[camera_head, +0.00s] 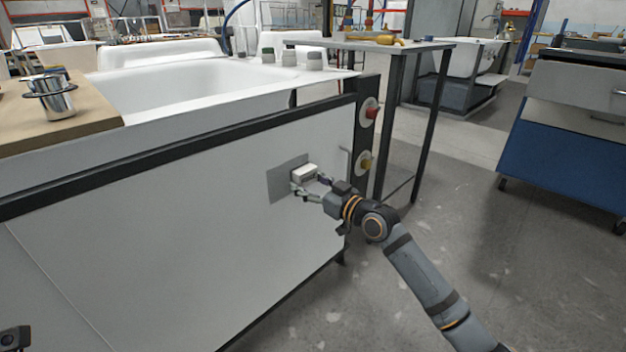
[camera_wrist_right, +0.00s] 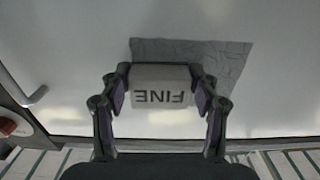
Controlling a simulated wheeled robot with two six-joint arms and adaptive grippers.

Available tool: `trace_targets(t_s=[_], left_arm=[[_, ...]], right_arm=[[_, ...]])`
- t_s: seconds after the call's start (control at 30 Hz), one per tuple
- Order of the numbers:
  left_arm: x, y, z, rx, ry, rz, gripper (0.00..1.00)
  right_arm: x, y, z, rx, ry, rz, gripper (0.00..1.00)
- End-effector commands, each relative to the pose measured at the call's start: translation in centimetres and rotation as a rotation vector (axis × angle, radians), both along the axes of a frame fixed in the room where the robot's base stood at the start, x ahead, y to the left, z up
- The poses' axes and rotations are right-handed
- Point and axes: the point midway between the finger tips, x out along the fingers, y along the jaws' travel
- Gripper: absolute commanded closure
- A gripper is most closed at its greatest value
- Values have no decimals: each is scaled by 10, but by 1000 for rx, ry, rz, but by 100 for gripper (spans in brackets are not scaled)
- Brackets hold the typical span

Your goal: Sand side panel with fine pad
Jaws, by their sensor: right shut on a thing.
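The white side panel (camera_head: 150,225) of the tub stands upright in a black frame. A grey, scratched-looking patch (camera_head: 277,187) is near its right end; it also shows in the right wrist view (camera_wrist_right: 232,60). My right gripper (camera_head: 303,183) is shut on a pale block, the fine pad (camera_head: 305,173). In the right wrist view the pad (camera_wrist_right: 161,87) sits between both fingers with the word FINE upside down. It is in front of the patch and overlaps it; whether its hidden face touches the panel I cannot tell.
The white tub (camera_head: 190,82) is above the panel, with several small pots on its rim. Red (camera_head: 371,112) and yellow (camera_head: 366,163) knobs are on the post right of the panel. A tall table (camera_head: 372,46) stands behind. A blue cabinet (camera_head: 560,140) is far right; floor between is clear.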

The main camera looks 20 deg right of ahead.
Motion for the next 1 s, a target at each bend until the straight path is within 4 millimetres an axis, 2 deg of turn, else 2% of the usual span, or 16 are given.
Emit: trace_targets(t_s=[0.1, 0.23, 0.57, 0.8, 1.0], left_arm=[[0, 0, 12, 0, 0, 0, 60], [0, 0, 18, 0, 0, 0, 60], [0, 0, 21, 0, -1, 0, 60], [0, 0, 28, 0, -1, 0, 60], [0, 0, 29, 0, -1, 0, 60]], right_arm=[[-6, 14, 5, 8, 1, 5, 64], [-10, 25, 3, 8, 2, 5, 64], [-15, 34, 2, 6, 1, 4, 64], [-24, 56, 2, 7, 1, 3, 64], [-27, 64, 1, 4, 1, 2, 64]])
